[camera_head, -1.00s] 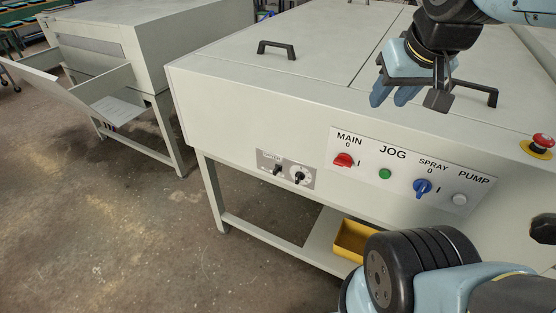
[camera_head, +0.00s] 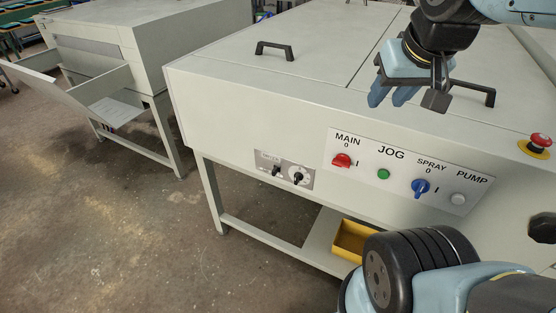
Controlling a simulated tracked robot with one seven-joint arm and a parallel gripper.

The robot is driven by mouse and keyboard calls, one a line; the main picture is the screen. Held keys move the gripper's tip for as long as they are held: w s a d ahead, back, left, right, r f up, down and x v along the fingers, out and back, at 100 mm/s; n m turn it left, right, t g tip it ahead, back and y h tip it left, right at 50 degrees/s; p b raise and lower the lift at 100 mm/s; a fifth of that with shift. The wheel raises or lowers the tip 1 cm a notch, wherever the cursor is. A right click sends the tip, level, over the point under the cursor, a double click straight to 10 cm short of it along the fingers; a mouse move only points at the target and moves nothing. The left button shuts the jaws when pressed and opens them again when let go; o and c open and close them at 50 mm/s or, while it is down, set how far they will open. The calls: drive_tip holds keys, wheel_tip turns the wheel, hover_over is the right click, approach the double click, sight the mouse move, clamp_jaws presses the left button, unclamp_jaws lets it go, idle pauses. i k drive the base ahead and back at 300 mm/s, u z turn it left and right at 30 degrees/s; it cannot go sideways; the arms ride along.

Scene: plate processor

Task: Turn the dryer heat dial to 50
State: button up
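A small grey panel (camera_head: 264,170) on the front of the large machine bears two black controls. The right one is a black dial (camera_head: 299,178) on a pale round scale; its marks are too small to read. The left one is a black knob (camera_head: 276,171) under a small, blurred label. I cannot read which one is the dryer heat dial. My gripper (camera_head: 390,96) hangs above the machine's top, right of and well above the panel, touching neither control.
Right of the dial is a white panel with a red MAIN switch (camera_head: 342,160), green JOG button (camera_head: 383,174), blue SPRAY switch (camera_head: 420,187) and PUMP button (camera_head: 458,199). A red emergency button (camera_head: 540,141) sits right. A yellow bin (camera_head: 350,240) stands below. Floor at left is clear.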

sight(298, 176)
drive_tip(key=z, duration=0.05)
drive_tip(key=k, duration=1.6)
drive_tip(key=z, duration=0.6)
drive_tip(key=i, duration=1)
drive_tip(key=u, duration=0.1)
